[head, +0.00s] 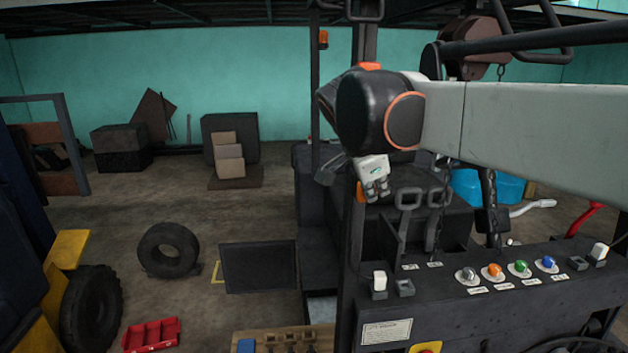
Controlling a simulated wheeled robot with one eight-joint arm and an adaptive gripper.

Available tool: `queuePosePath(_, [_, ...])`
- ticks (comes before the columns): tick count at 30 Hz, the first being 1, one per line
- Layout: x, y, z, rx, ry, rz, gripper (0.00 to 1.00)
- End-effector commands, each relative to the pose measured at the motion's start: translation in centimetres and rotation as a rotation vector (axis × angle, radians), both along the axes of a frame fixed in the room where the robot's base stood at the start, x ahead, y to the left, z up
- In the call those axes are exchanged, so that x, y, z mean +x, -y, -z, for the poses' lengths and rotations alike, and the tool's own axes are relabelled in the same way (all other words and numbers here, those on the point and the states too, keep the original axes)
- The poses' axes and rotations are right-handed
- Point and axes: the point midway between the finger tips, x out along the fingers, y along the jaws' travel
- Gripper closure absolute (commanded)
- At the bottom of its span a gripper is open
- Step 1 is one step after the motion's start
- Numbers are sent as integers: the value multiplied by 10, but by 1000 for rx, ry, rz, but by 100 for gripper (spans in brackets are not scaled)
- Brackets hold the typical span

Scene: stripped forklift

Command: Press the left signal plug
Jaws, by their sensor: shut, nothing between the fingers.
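The forklift's dark control panel (450,312) is at the lower right of the head view. At its left end a white-capped plug (379,281) stands up, with a dark block (404,288) beside it. A similar white-capped plug (599,251) stands at the right end. I cannot read the labels to tell which is the left signal plug. My gripper (376,193) hangs in front of my wrist, apart from the panel and appearing above its left end. It is shut and empty; its fingers look small.
Grey, orange (492,270), green and blue knobs line the panel. Levers (408,215) and a dark post (352,255) rise near the gripper. A red lever (583,219) is at right. Tires (169,250) and a red tray (151,334) lie on the floor at left.

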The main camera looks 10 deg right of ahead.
Motion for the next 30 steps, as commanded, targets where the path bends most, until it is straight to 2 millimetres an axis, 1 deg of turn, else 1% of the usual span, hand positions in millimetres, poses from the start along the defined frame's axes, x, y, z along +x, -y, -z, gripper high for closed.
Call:
queuePosePath(3, [5,0,0,0,0,0,100])
queuePosePath(14, [6,0,0,0,0,0,100])
queuePosePath(17, [12,0,1,0,0,0,100])
queuePosePath(21, [26,0,1,-1,0,0,100])
queuePosePath(23, [30,0,1,0,0,0,100])
queuePosePath(30, [31,0,0,0,1,0,100])
